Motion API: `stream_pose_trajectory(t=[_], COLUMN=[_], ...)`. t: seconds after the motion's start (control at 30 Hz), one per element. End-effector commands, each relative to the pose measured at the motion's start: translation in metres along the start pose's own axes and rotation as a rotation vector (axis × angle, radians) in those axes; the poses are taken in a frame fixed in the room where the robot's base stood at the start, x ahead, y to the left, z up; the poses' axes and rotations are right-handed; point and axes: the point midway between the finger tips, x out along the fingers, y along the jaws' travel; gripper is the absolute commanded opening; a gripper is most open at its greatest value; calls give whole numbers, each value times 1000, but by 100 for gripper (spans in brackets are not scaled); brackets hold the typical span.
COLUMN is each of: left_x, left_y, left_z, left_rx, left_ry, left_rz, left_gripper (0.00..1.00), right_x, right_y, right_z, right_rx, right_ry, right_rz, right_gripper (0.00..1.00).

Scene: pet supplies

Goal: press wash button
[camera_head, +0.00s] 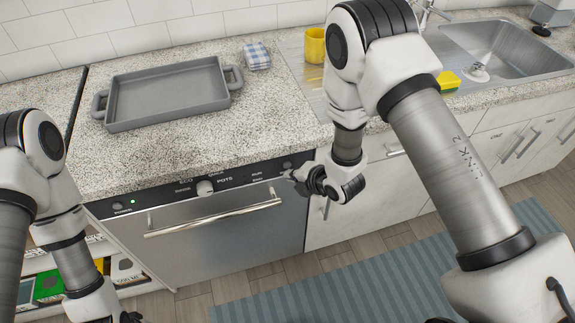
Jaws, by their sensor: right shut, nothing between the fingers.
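The dishwasher (240,238) is steel-fronted, with a dark control panel (160,196) along its top edge. The panel carries a pale round knob (205,187) in the middle, small labels and a lit green light (132,201) at the left. A small dark button (286,165) is at the panel's right end. My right gripper (297,178) is shut and empty, with its tips close in front of that right end. I cannot tell whether they touch it. My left gripper (131,317) is only partly visible at the bottom edge, away from the panel.
The dishwasher's bar handle (215,218) juts out below the panel. A striped mat (380,278) covers the floor.

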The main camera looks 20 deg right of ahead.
Motion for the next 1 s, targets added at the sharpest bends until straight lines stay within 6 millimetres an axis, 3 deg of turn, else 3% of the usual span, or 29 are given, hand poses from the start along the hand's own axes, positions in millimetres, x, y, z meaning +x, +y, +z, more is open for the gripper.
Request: stream_pose_trajectory(t=[1.0], left_x=[5], left_y=[0], left_z=[0], left_rx=[0], left_ry=[0], left_rz=[0], left_gripper=[68], right_x=[8], right_y=[6], right_z=[6], right_rx=[0], right_ry=[0], right_rz=[1], right_gripper=[0])
